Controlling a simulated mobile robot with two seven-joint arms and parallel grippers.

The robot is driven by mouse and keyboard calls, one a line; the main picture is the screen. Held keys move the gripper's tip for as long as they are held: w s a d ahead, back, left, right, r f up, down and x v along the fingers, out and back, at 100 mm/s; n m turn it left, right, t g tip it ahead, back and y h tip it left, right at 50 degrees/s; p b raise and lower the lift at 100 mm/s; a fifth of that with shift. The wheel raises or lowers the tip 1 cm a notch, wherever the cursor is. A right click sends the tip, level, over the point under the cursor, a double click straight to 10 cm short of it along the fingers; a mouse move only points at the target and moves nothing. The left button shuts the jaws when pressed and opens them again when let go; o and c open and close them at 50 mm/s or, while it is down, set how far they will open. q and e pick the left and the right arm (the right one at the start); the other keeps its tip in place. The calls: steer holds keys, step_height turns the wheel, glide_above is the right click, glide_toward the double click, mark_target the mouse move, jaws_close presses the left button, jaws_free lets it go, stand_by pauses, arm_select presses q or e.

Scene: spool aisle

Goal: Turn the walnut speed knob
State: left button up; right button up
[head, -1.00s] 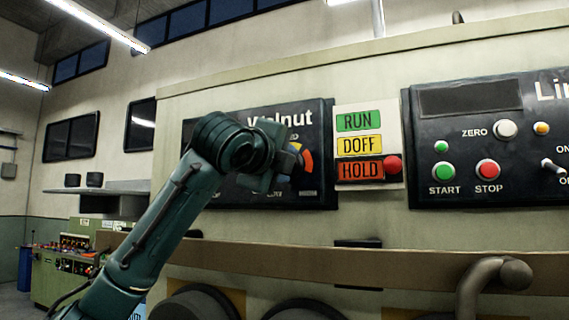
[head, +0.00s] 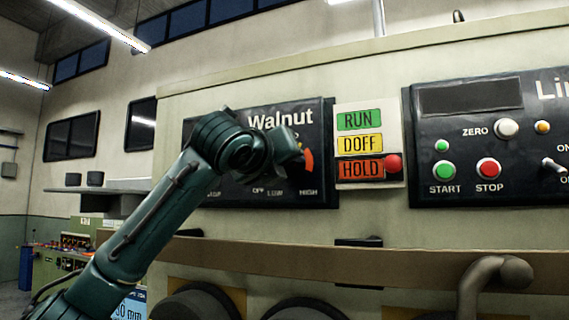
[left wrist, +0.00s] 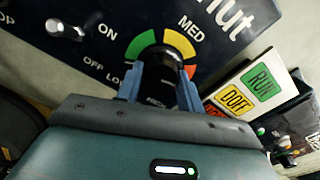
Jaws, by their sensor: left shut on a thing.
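The Walnut panel (head: 258,190) is a black plate on the machine front. Its speed dial (left wrist: 146,46) has a green, yellow and orange-red arc, with LOW, MED and HIGH marks. The dark walnut speed knob (left wrist: 158,60) sits at the dial's centre and is partly hidden by my fingers. My left gripper (left wrist: 158,88) has its two blue fingers on either side of the knob, shut on it. In the head view, my left gripper (head: 290,146) covers the knob and most of the dial. The knob's pointer cannot be made out. My right gripper is not in view.
A RUN/DOFF/HOLD sign (head: 360,146) with a red button (head: 393,163) stands just right of the panel. Another control panel (head: 490,195) is farther right. A toggle switch (left wrist: 62,30) is on the Walnut panel. A brown rail (head: 400,265) runs below.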

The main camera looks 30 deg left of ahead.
arm_select(q)
steer(key=shift+f+m, duration=0.1)
steer(key=shift+m, duration=0.3)
steer(key=o, duration=1)
steer(key=s+b, duration=0.1)
steer(key=s, duration=0.3)
steer(key=s+b, duration=0.1)
steer(key=s, duration=0.3)
steer(key=s+b, duration=0.1)
steer(key=s, duration=0.4)
steer(key=shift+s+d+b, duration=0.1)
steer(key=shift+d+b, duration=0.25)
steer(key=shift+d, duration=0.05)
